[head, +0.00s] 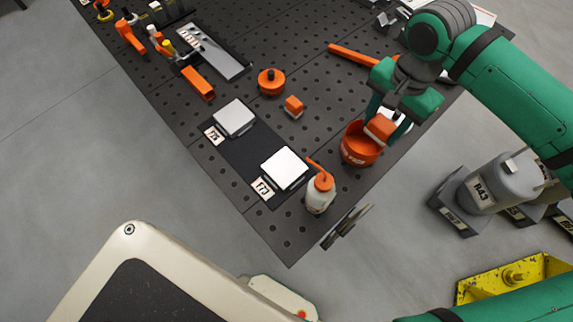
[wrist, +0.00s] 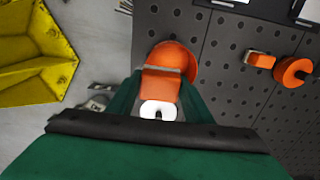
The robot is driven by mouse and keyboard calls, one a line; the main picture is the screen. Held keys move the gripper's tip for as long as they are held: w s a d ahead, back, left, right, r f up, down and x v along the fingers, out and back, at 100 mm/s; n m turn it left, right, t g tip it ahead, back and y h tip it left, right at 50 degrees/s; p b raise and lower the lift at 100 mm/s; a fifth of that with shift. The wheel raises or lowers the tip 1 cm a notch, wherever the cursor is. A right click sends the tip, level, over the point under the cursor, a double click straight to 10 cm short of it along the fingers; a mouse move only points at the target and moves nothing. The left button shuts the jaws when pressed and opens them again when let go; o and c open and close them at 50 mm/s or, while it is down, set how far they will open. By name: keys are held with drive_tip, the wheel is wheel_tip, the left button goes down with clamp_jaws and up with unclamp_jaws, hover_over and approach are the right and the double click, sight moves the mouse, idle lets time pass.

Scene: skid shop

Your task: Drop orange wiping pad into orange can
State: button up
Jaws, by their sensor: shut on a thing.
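My gripper (head: 381,125) is shut on the orange wiping pad (head: 380,128), a small block, over the orange can (head: 358,150). The can is an open, round orange vessel near the edge of the dark perforated table. In the head view the pad overlaps the can's right rim. In the wrist view the pad (wrist: 160,86) sits between the fingers (wrist: 158,90), and the can (wrist: 176,55) shows just beyond it. The pad hides part of the can's mouth, and I cannot tell whether it touches the rim.
A squeeze bottle (head: 319,194) with an orange top stands left of the can. Two white-topped square pieces (head: 284,168) (head: 234,117) lie on a dark mat. A small orange block (head: 294,106) and a round orange piece (head: 271,82) stand farther back. A white ring-like thing (wrist: 158,109) is near the pad.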

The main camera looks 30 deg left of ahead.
drive_tip(key=shift+a, duration=0.35)
drive_tip(key=o, duration=1.1)
drive_tip(key=shift+s, duration=0.1)
drive_tip(key=shift+d, duration=0.15)
drive_tip(key=shift+r, duration=0.2)
wheel_tip(320, 180, up, 9)
drive_tip(key=shift+r, duration=0.7)
